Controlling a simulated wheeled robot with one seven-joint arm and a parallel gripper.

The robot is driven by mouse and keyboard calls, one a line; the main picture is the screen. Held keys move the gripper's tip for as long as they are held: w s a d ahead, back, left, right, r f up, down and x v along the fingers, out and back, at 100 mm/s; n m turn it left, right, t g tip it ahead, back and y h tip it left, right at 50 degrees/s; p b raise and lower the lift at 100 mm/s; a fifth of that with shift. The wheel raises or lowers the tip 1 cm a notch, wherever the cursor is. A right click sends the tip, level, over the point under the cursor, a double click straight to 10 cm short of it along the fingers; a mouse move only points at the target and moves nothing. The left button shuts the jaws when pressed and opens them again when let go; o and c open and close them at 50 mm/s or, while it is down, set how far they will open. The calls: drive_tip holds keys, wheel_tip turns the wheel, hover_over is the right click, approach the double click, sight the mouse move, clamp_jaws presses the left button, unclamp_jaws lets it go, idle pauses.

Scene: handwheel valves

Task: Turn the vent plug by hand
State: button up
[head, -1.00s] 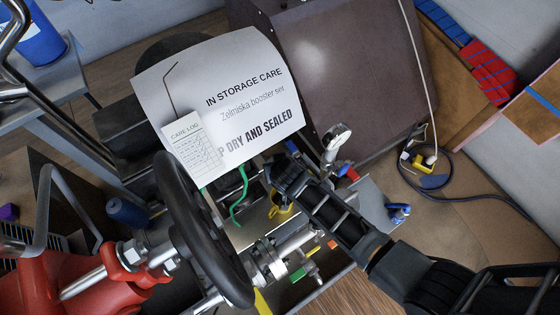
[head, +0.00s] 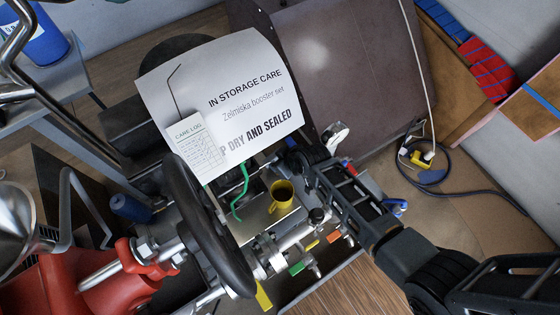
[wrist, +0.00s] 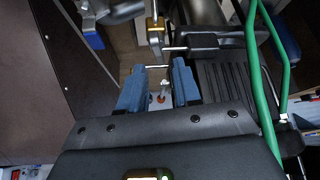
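In the wrist view my gripper (wrist: 159,68) has its two blue fingers apart. A small metal fitting (wrist: 157,46) with a thin crossbar and a brass collar (wrist: 155,23) lies just beyond the fingertips, in line with the gap. It looks like the vent plug, but I cannot be sure. I see no clear contact with the fingers. In the head view my arm reaches in from the lower right, and its links hide the fingertips and the plug. The black handwheel (head: 207,225) stands left of my arm, on a pipe with the red valve body (head: 110,283).
A paper sign (head: 225,100) stands behind the handwheel. A dark panel (head: 350,70) stands behind.

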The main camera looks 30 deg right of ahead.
drive_tip(key=shift+r, duration=0.1)
wheel_tip(320, 180, up, 5)
drive_tip(key=p, duration=0.4)
drive_tip(key=shift+p, duration=0.3)
